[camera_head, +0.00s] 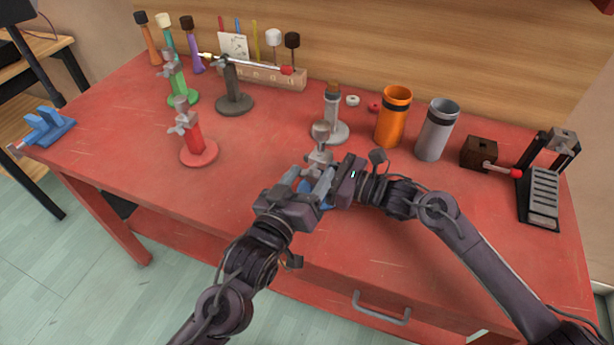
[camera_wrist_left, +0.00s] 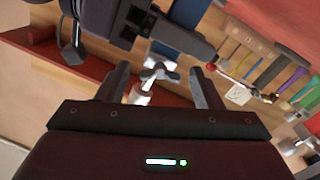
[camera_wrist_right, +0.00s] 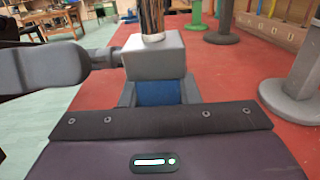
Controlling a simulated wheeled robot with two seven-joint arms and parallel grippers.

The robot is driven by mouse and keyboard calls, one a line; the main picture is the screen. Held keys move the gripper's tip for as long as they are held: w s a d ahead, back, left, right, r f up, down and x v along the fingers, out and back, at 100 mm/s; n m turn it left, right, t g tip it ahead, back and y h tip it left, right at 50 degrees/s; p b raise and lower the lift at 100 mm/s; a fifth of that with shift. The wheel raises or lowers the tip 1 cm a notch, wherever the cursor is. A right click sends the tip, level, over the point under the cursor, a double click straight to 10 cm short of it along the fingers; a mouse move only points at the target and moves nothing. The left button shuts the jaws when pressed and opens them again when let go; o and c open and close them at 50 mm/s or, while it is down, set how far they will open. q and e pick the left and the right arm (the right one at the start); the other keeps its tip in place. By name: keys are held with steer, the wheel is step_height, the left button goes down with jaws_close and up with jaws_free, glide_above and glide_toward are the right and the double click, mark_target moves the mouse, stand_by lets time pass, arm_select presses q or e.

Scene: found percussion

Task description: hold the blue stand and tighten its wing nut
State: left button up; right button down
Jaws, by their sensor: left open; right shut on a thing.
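The blue stand stands near the front middle of the red table, mostly hidden by my grippers in the head view. Its blue post (camera_wrist_right: 158,92) shows in the right wrist view below a grey block (camera_wrist_right: 153,55). Its grey wing nut (camera_head: 320,157) sticks up above my grippers and also shows in the left wrist view (camera_wrist_left: 160,70). My right gripper (camera_head: 334,186) is shut on the blue post from the right. My left gripper (camera_wrist_left: 156,88) is open, with the wing nut in view ahead between its fingers. I cannot tell whether they touch it.
A grey stand (camera_head: 331,120) is just behind. Red (camera_head: 198,150), green (camera_head: 177,85) and black (camera_head: 232,90) stands are further left. Orange (camera_head: 392,118) and grey (camera_head: 436,132) cylinders and a brown block (camera_head: 479,152) are to the right.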

arm_select(q)
steer(key=shift+c, duration=0.4)
steer(key=c, duration=0.9)
steer(key=shift+m, duration=1.9)
steer(key=o, duration=1)
steer(key=shift+s+a, duration=0.1)
steer(key=shift+s, duration=0.05)
steer(key=v, duration=1.1)
steer(key=shift+s+a, duration=0.2)
steer(key=shift+s, duration=0.15)
